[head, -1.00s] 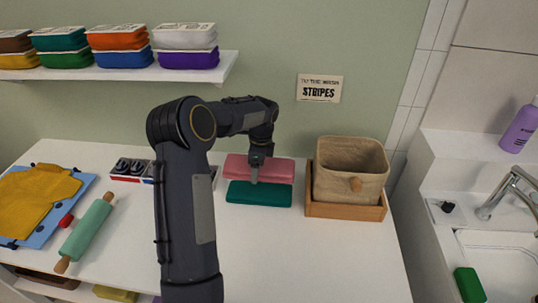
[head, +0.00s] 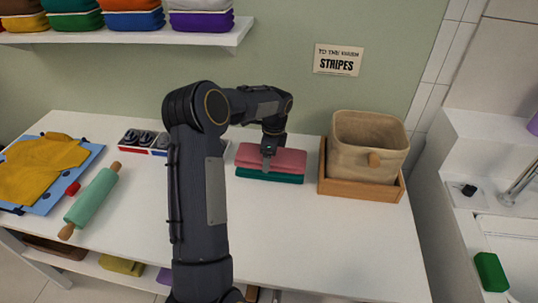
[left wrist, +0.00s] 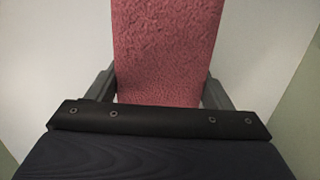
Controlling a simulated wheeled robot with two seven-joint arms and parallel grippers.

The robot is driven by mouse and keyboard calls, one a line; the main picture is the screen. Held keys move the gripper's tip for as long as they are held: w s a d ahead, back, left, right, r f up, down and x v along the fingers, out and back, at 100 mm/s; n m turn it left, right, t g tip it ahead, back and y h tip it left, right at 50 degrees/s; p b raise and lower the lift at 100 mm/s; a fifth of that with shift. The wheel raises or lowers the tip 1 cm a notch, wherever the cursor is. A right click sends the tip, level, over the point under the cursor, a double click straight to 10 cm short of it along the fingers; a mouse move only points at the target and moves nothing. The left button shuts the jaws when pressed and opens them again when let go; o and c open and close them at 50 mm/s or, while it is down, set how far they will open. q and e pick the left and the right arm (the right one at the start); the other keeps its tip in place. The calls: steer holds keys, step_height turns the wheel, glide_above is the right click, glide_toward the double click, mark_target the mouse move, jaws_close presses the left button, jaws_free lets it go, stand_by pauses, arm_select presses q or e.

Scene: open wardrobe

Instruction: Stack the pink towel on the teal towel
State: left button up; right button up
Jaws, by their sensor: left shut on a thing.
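The folded pink towel (head: 290,159) is directly over the folded teal towel (head: 271,175) on the white counter, left of the basket. Only the front strip and right end of the teal towel show below it. I cannot tell whether the pink towel is resting on it or slightly above. My left gripper (head: 268,159) points down and is shut on the pink towel. In the left wrist view the pink towel (left wrist: 165,50) fills the space between the two fingers. My right gripper is not in view.
A beige basket (head: 365,135) in a wooden tray (head: 360,190) stands close on the right. A rolling pin (head: 95,198), yellow clothing (head: 40,165) on a blue mat and a shoe tray (head: 160,152) lie left. Counter in front of the towels is clear.

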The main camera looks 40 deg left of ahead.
arm_select(q)
steer(key=shift+f, duration=0.4)
stand_by(0.4)
steer(key=o, duration=1.1)
steer(key=shift+c, duration=0.4)
step_height(320, 180, up, 9)
steer(key=p, duration=0.7)
steer(key=shift+r, duration=0.1)
